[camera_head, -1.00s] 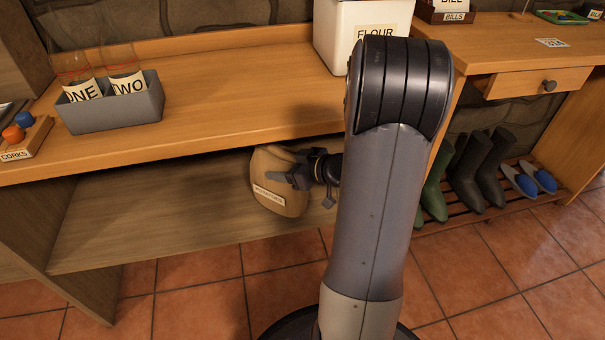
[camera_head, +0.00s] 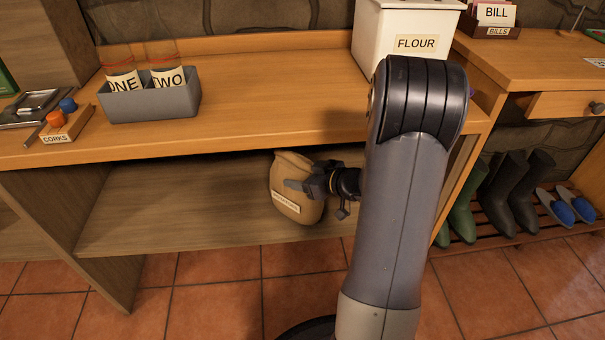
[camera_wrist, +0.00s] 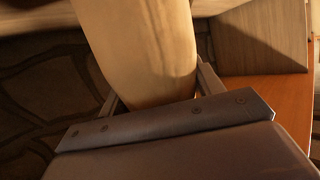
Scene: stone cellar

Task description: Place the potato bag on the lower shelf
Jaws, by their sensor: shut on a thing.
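The potato bag (camera_head: 290,180) is a tan sack with a white label, tilted in the head view at the front of the lower shelf. My gripper (camera_head: 306,184) is shut on it from the right side. The lower shelf (camera_head: 180,205) is a bare wooden board under the counter. In the wrist view the bag (camera_wrist: 145,50) stands between the two fingers and fills the middle. I cannot tell whether the bag's bottom touches the shelf.
The counter (camera_head: 260,105) overhangs the shelf closely above the bag. On it stand a grey box (camera_head: 150,103) with jars, a corks tray (camera_head: 68,124) and a flour bin (camera_head: 385,45). The shelf left of the bag is free. Boots (camera_head: 500,190) stand on a rack at right.

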